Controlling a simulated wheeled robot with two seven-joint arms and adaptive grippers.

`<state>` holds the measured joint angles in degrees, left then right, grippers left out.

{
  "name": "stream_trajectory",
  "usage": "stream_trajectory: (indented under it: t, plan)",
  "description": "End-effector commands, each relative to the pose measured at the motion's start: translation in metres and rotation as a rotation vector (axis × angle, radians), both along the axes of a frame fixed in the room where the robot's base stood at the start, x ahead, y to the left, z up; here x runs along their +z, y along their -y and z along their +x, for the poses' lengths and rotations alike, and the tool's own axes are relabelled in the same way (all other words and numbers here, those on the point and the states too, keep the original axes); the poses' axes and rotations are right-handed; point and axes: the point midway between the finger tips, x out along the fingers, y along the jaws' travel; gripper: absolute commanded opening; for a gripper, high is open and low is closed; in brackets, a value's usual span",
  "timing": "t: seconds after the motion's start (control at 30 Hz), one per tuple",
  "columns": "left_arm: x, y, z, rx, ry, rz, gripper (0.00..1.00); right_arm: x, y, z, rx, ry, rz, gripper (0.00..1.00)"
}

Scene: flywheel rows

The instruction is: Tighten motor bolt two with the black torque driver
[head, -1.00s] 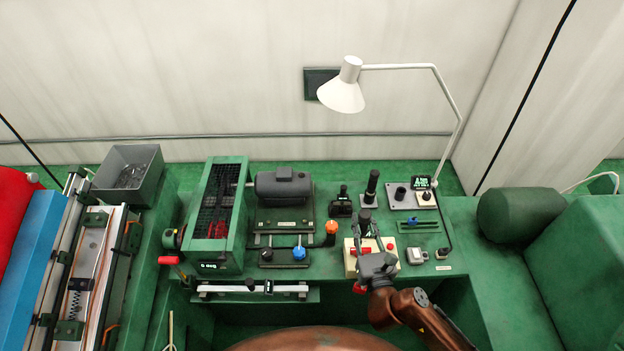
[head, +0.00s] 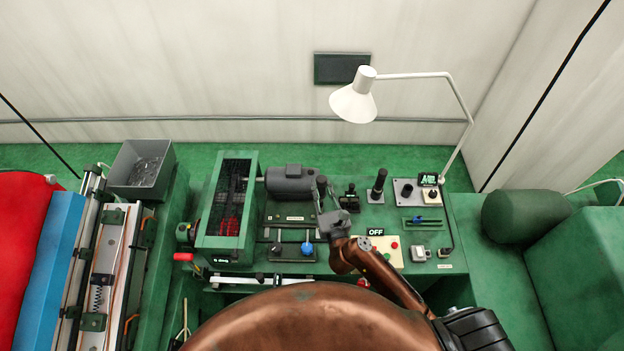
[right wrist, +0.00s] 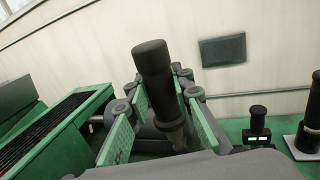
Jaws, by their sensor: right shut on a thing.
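My right gripper (head: 328,212) is shut on the black torque driver (head: 322,187), which stands roughly upright beside the right end of the grey motor (head: 291,181). In the right wrist view the thick black handle (right wrist: 153,66) rises between the green-padded fingers (right wrist: 163,100). The driver's lower end is hidden by the gripper. The motor sits on a green plate (head: 291,217) with a small label. I cannot make out the motor bolts, or whether the driver touches one. My left gripper is not in view.
A green caged flywheel housing (head: 209,241) stands left of the motor. A blue knob (head: 307,248) is in front. A control box with an OFF sign (head: 376,232), a black handle on a white base (head: 378,180) and a lamp (head: 355,100) are to the right.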

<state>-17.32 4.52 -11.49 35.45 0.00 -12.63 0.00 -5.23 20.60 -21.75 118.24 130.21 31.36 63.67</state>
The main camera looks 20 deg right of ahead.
Motion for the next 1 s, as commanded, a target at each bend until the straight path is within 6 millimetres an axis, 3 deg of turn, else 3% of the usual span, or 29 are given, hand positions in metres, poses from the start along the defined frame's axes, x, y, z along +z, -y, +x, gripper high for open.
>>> stream_trajectory:
  t: [0.03, 0.23, 0.77, 1.0]
  plan:
    - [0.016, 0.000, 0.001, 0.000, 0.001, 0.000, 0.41, 0.004, -0.007, 0.005, 0.007, -0.005, 0.000, 0.00]
    - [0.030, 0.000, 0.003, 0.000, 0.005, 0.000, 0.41, -0.012, -0.023, 0.011, 0.033, -0.019, -0.005, 0.00]
    - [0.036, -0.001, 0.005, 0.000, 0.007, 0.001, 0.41, -0.014, -0.027, 0.011, 0.040, -0.022, -0.004, 0.00]
    - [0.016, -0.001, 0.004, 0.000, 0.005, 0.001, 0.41, -0.039, -0.026, 0.011, 0.040, -0.021, -0.005, 0.00]
